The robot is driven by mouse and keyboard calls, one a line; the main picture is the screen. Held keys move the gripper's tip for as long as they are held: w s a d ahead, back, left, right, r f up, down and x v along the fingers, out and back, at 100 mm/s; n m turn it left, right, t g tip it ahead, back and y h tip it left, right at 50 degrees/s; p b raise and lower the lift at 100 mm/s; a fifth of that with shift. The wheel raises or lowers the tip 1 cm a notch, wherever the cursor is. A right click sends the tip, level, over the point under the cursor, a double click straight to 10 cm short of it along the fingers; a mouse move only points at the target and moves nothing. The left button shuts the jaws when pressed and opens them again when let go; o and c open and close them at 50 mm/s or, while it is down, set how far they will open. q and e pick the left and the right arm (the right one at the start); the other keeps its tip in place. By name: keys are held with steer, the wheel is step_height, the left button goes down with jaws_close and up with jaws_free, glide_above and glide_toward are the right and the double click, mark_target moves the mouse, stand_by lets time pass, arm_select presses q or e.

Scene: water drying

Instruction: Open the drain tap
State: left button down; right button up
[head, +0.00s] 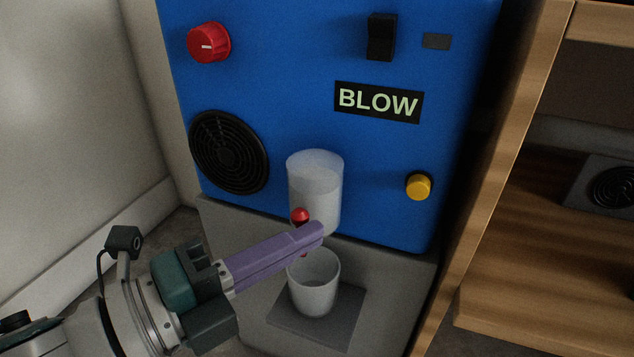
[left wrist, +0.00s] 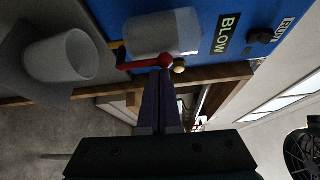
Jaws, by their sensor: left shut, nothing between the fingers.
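The drain tap (head: 300,215) is a red ball-ended handle at the lower part of a clear, cylindrical container (head: 316,180) on the blue machine front. In the left wrist view the tap (left wrist: 166,61) shows as a red ball with a red lever beside the container (left wrist: 160,35). My left gripper (head: 316,232) is shut and empty, its purple fingers hiding part of the tap. In the left wrist view the fingertips (left wrist: 160,82) end right at the red ball; I cannot tell whether they touch it. My right gripper is in neither view.
A white cup (head: 314,295) stands on a grey plate (head: 342,322) under the container. The blue panel (head: 290,50) carries a red knob (head: 208,43), black switch (head: 381,38), yellow button (head: 418,187) and round black grille (head: 229,152). A wooden shelf (head: 535,240) stands at right.

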arm_select(q)
steer(key=shift+a, duration=0.15)
stand_by(0.3)
steer(key=p+v, duration=0.2)
steer(key=v, duration=0.8)
steer(key=shift+w+r+p, duration=0.1)
steer(key=shift+p, duration=0.2)
